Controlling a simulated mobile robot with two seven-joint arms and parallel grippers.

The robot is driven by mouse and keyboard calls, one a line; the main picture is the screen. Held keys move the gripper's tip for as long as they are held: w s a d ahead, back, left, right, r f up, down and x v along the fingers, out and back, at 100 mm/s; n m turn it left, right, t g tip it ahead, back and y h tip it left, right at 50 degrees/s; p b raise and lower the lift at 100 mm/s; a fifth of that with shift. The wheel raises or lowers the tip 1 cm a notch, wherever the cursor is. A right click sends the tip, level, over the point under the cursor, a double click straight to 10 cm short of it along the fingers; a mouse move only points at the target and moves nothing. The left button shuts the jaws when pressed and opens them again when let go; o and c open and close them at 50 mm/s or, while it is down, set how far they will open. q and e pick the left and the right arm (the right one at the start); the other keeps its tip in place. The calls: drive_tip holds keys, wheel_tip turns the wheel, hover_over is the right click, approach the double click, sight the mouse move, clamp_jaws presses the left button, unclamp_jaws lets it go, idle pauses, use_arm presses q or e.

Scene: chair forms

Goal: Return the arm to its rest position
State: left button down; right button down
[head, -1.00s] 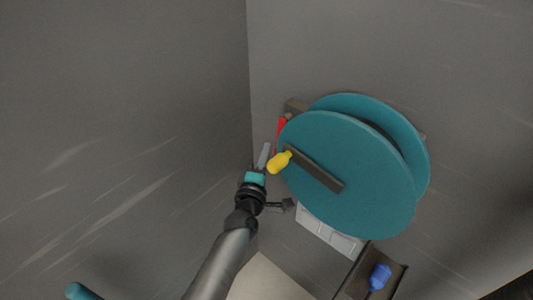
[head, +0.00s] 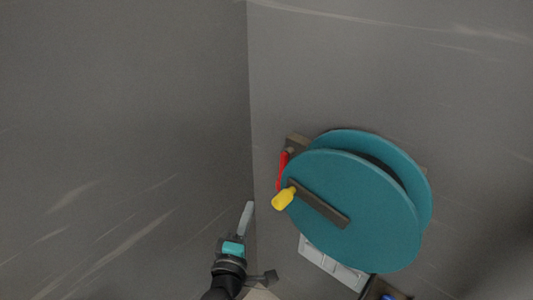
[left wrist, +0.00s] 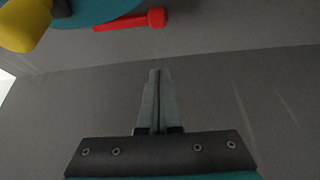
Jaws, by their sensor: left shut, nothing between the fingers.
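My left gripper (head: 246,218) is at the lower middle of the head view, to the left of and below the teal reel and apart from it. In the left wrist view its two fingers (left wrist: 157,72) lie together, shut and empty, against the grey wall. My right gripper is not in view.
A teal reel (head: 365,205) with a yellow crank knob (head: 284,199) is on the grey wall, right of my left gripper. A red lever (head: 281,170) sits beside it; it also shows in the left wrist view (left wrist: 130,21). A white panel (head: 330,265) is below. The left wall is bare.

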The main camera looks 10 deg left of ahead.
use_arm(q)
drive_tip(key=s+a+f+m+g, duration=0.1)
drive_tip(key=s+f+m+g, duration=0.5)
drive_tip(key=f, duration=0.7)
drive_tip(key=s+f+m+g, duration=0.2)
drive_tip(key=s+f+m, duration=0.35)
drive_tip(key=f, duration=0.75)
drive_tip(key=s+a+f+m+g, duration=0.2)
drive_tip(key=s+f, duration=0.3)
drive_tip(key=s, duration=0.5)
drive_tip(key=s+a+f+m+g+y, duration=0.1)
drive_tip(key=s+a+f+m+g, duration=0.2)
drive_tip(key=s, duration=0.7)
drive_tip(key=s+a+f+m+g, duration=0.2)
drive_tip(key=s+f, duration=0.4)
drive_tip(key=s, duration=0.4)
drive_tip(key=shift+s+a+f+m+g+y, duration=0.3)
drive_tip(key=shift+s+a+f+m+g, duration=0.1)
drive_tip(key=shift+a+g, duration=0.6)
